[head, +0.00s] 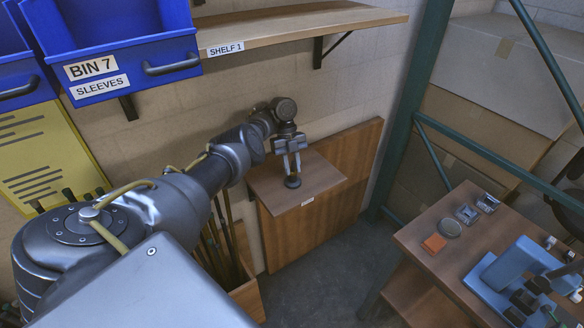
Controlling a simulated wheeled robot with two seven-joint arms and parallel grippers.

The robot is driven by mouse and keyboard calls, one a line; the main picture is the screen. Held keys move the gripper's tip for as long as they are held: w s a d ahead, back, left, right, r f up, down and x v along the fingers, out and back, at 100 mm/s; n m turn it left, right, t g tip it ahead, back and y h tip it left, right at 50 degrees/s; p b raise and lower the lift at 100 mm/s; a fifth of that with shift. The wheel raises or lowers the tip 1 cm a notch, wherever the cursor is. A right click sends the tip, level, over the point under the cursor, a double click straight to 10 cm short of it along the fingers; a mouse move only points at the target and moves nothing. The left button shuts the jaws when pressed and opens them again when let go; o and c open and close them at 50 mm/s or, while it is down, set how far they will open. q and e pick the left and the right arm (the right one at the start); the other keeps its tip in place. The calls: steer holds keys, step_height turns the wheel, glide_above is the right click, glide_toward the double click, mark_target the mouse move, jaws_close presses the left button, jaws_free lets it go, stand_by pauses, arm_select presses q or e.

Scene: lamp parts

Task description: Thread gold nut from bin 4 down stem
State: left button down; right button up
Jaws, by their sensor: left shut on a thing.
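My left gripper (291,168) points down over a small brown wall shelf (265,193) in the middle of the head view. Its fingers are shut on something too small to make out. A dark round piece (292,182) stands on the shelf directly under the fingertips; I cannot tell whether they touch it. No gold nut or stem can be made out, and bin 4 is not in view. My right gripper is not in view.
A blue bin 7 (120,45) labelled sleeves hangs at upper left beside wooden shelf 1 (300,25). A table (425,265) at right bears a blue device (520,268), an orange block (434,243) and small metal parts. A green rack post (415,100) stands behind.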

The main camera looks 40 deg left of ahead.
arm_select(q)
steer(key=shift+s+d+f, duration=0.1)
steer(key=shift+f, duration=0.15)
steer(key=shift+f+m+g+b, duration=0.1)
steer(key=shift+m+g+b, duration=0.4)
steer(key=shift+m+b, duration=0.8)
steer(key=c, duration=1.6)
jaws_free()
steer(key=shift+y, duration=0.3)
steer(key=shift+c, duration=0.2)
steer(key=o, duration=0.5)
steer(key=shift+r, duration=0.2)
steer(key=shift+r, duration=0.2)
steer(key=shift+b+v, duration=2.1)
steer(key=shift+v, duration=3.2)
